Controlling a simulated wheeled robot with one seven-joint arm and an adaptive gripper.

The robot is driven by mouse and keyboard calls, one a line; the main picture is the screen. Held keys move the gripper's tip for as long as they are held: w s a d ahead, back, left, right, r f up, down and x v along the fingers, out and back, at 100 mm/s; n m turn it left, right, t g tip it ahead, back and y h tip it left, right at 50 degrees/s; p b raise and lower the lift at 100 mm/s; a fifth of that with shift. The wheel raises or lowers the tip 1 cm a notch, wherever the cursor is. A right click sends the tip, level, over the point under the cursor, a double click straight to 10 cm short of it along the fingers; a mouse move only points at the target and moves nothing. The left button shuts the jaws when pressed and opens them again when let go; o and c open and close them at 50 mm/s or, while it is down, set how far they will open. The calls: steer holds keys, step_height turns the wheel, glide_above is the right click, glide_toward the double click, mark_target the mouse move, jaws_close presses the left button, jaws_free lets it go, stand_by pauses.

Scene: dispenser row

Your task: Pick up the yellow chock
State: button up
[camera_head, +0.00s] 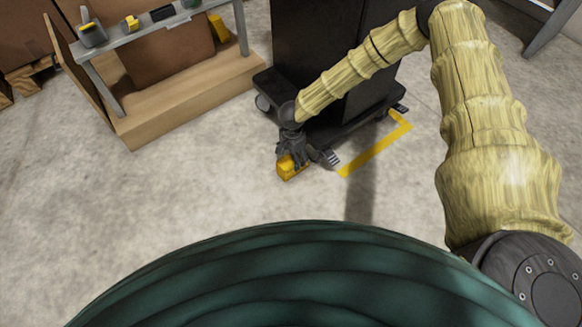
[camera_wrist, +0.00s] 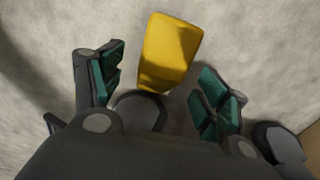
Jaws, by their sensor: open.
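The yellow chock (camera_head: 288,167) lies on the concrete floor beside the dark wheeled cabinet. It also shows in the wrist view (camera_wrist: 171,50), at the top centre, between and beyond the green-padded fingers. My gripper (camera_head: 298,155) is open and close above the chock, covering part of it in the head view. In the wrist view my gripper (camera_wrist: 162,88) has its fingers spread to the left and right of the chock, apart from it. The chock's near end is partly hidden by a dark round gripper part.
The dark cabinet (camera_head: 330,60) on a wheeled base stands just behind my gripper. A yellow floor line (camera_head: 375,149) runs to the right. A grey-topped bench (camera_head: 150,32) with small items and a wooden base stands at the upper left. The floor at the left is clear.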

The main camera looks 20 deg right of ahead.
steer(key=f+b, duration=0.1)
steer(key=f, duration=0.1)
steer(key=f+b, duration=0.2)
steer(key=f, duration=0.1)
steer(key=shift+a, duration=0.2)
steer(key=shift+r, duration=0.1)
steer(key=shift+c, duration=0.4)
steer(key=c, duration=1.2)
steer(key=shift+r, duration=0.1)
